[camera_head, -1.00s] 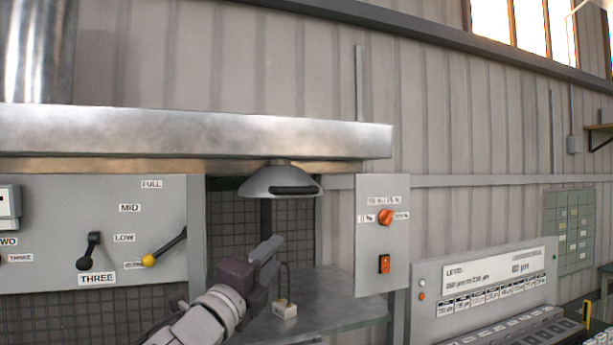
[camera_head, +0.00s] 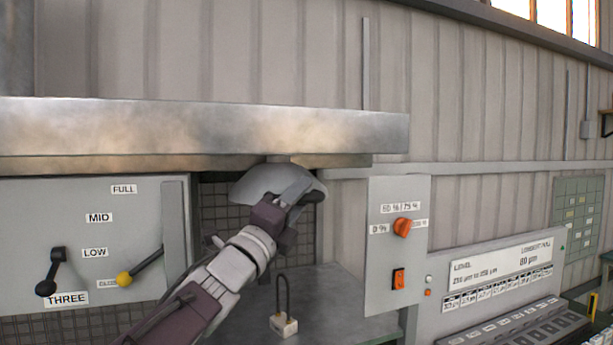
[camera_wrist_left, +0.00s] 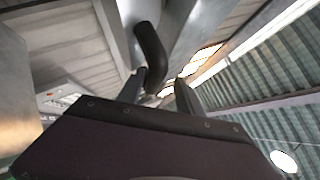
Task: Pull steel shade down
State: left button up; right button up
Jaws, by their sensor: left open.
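The steel shade (camera_head: 257,183) is a grey dome hanging under the metal hood, just right of the lever panel. Its dark handle shows as a small end (camera_head: 316,196) beside my gripper, which hides the rest. My left gripper (camera_head: 303,188) reaches up from below in front of the shade, at the handle. In the left wrist view the open fingers (camera_wrist_left: 163,88) point up, with the dark curved handle (camera_wrist_left: 151,58) at and just beyond their tips, nearer the left finger. I cannot tell whether they touch it. My right gripper is in neither view.
The metal hood (camera_head: 200,132) spans above the shade. The lever panel (camera_head: 90,215) stands left, the panel with orange switches (camera_head: 397,250) right. A small block with a dark loop (camera_head: 283,324) sits on the metal shelf (camera_head: 340,300) below. A level console (camera_head: 500,275) stands further right.

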aim_at(309, 191)
pick_arm(q)
jog(key=w, duration=0.1)
jog(key=w+d+p, duration=0.1)
jog(key=w, duration=0.1)
jog(key=w+d, duration=0.1)
jog(key=shift+w+d+r, duration=0.15)
jog(key=shift+w+r, duration=0.1)
jog(key=shift+r, duration=0.1)
jog(key=shift+s+r, duration=0.2)
jog(key=shift+s, duration=0.55)
jog(key=shift+c, duration=0.2)
jog(key=shift+w+a+f, duration=0.1)
jog(key=shift+w+a, duration=0.15)
jog(key=shift+w, duration=0.05)
grip_shut()
